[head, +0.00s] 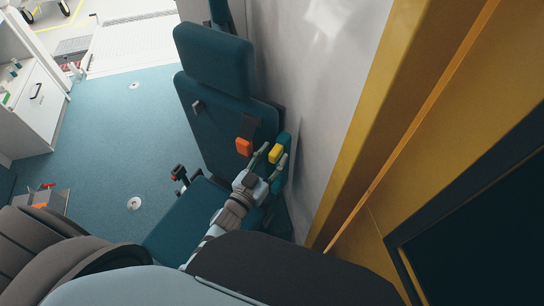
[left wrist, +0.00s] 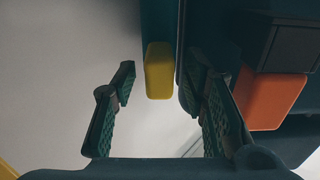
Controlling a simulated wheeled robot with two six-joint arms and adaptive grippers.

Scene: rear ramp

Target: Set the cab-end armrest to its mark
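A teal seat (head: 208,110) with a headrest stands against the pale wall. A narrow teal armrest (head: 285,139) with a yellow end (head: 276,154) is at the seat's wall side; it looks raised along the backrest. My left gripper (head: 275,152) is at the yellow end, one finger on each side. In the left wrist view the fingers are spread, with the yellow end (left wrist: 159,72) and teal armrest (left wrist: 158,20) ahead between them. The right finger looks close to the armrest; contact cannot be told. I cannot make out a mark. My right gripper is not in view.
An orange buckle-like piece (head: 244,147) under a dark block sits beside the armrest; it also shows in the left wrist view (left wrist: 267,98). The wall (head: 322,80) is close on the right. A yellow door frame (head: 385,120) stands nearer. Blue floor lies open at left.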

